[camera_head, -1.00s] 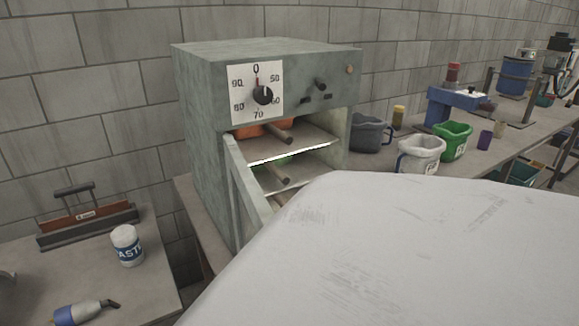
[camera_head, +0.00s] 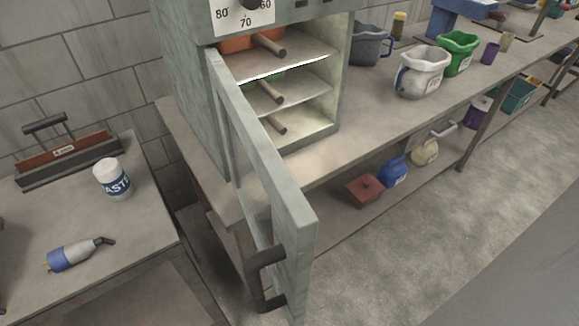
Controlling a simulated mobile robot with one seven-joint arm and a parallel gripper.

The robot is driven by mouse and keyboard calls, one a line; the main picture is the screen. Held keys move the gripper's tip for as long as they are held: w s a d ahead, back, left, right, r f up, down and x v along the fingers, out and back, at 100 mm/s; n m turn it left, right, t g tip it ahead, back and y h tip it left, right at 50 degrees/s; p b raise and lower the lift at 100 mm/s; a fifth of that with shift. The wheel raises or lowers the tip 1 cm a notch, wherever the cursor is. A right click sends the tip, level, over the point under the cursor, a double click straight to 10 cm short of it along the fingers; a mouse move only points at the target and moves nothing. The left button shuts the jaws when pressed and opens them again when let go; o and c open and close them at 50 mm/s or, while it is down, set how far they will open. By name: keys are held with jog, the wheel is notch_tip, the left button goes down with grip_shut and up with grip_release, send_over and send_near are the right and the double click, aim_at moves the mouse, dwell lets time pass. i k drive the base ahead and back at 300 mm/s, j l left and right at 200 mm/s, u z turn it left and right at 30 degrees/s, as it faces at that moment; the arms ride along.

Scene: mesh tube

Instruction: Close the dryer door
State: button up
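The grey-green dryer (camera_head: 185,90) stands on a workbench at the upper middle. Its door (camera_head: 290,205) hangs wide open, hinged on the left side of the opening and swung out toward me past the bench edge. A dark handle (camera_head: 262,280) is on the door's lower free end. Inside, lit shelves (camera_head: 290,95) hold wooden-handled items, one orange on the top shelf and a green one below. My gripper is not in view.
A side table (camera_head: 70,215) at left holds a toolbox (camera_head: 68,155), a paste can (camera_head: 112,178) and a blue-white tool (camera_head: 78,254). Grey, white and green buckets (camera_head: 456,52) stand on the bench right of the dryer. Several items lie on the lower shelf. Open floor (camera_head: 420,215) lies at right.

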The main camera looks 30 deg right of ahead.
aim_at(284, 232)
jog(key=i+j+z, duration=0.15)
jog(key=z, duration=0.3)
jog(key=j+z, duration=0.4)
jog(key=k+j+u, duration=0.15)
jog(key=k, duration=0.3)
jog(key=k+j+u, duration=0.15)
jog(key=k, duration=0.35)
